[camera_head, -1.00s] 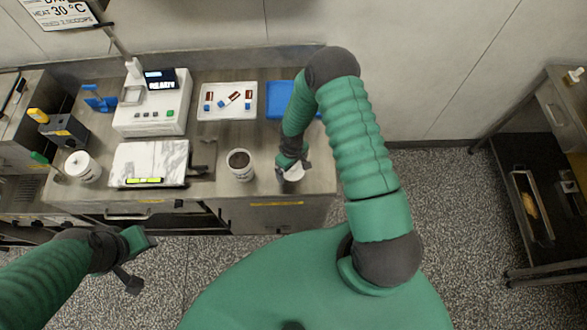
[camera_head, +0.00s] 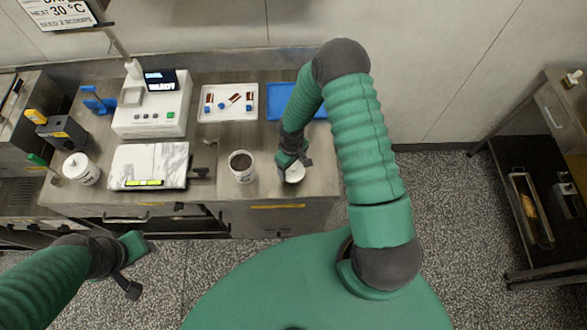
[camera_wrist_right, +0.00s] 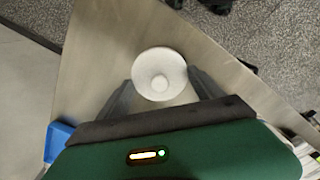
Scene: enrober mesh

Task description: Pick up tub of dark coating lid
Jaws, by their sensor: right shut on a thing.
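The white round lid (camera_head: 294,174) is at the right end of the counter, right of the open tub of dark coating (camera_head: 242,172). It also shows in the right wrist view as a white disc with a raised knob (camera_wrist_right: 159,74). My right gripper (camera_head: 294,163) is over the lid, with its fingers (camera_wrist_right: 158,88) on either side of it, shut on it. Whether the lid touches the counter I cannot tell. My left gripper (camera_head: 139,266) is open and empty, in front of the counter at the lower left.
A lidded white tub (camera_head: 80,170) stands at left. A marble slab (camera_head: 150,160), a white machine (camera_head: 155,108), a white tray of small pieces (camera_head: 228,103) and a blue tray (camera_head: 278,99) share the counter (camera_head: 215,190). A shelf rack (camera_head: 525,170) stands far right.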

